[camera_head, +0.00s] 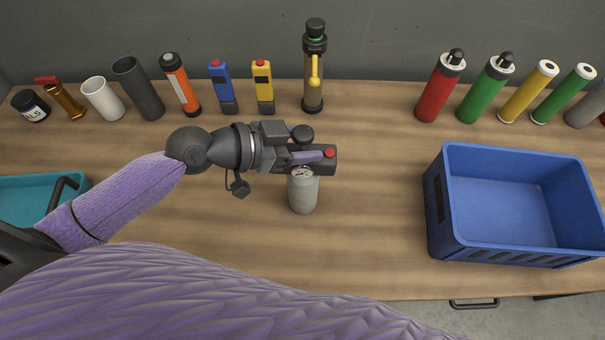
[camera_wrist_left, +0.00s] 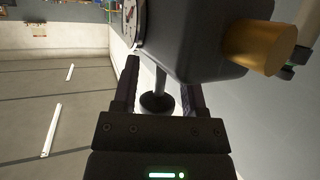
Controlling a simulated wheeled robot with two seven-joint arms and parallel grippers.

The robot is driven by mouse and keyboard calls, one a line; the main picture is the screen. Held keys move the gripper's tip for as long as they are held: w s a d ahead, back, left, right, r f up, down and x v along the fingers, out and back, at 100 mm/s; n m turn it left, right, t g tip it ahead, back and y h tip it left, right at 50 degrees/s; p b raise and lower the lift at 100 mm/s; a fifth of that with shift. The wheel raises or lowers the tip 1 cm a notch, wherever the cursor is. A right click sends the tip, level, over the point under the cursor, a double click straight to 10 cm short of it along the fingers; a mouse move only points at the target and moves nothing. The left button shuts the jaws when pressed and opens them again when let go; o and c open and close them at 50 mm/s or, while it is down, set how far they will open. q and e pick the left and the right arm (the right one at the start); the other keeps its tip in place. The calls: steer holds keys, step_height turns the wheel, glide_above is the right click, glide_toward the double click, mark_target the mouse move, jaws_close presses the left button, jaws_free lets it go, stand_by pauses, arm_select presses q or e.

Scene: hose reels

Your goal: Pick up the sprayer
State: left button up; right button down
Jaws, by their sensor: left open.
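I take the sprayer to be the upright grey can (camera_head: 303,197) in the middle of the table, with a small dial on its top edge and dark parts above it. My left gripper (camera_head: 312,157) is at the top of it, open, and hides part of it. In the left wrist view a dark body (camera_wrist_left: 205,45) with a dial and a brass-coloured cylinder (camera_wrist_left: 255,46) fills the top. A black knob on a thin stem (camera_wrist_left: 157,103) shows between the open fingers (camera_wrist_left: 158,92). Contact cannot be told. My right gripper is not in view.
A blue crate (camera_head: 437,215) stands at the right and a teal bin (camera_head: 25,182) at the left. Several bottles and tubes line the back, among them a dark pump with a yellow handle (camera_head: 313,95). The table between can and crate (camera_head: 375,200) is clear.

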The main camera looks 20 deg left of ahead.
arm_select(q)
jaws_close()
stand_by(1.3)
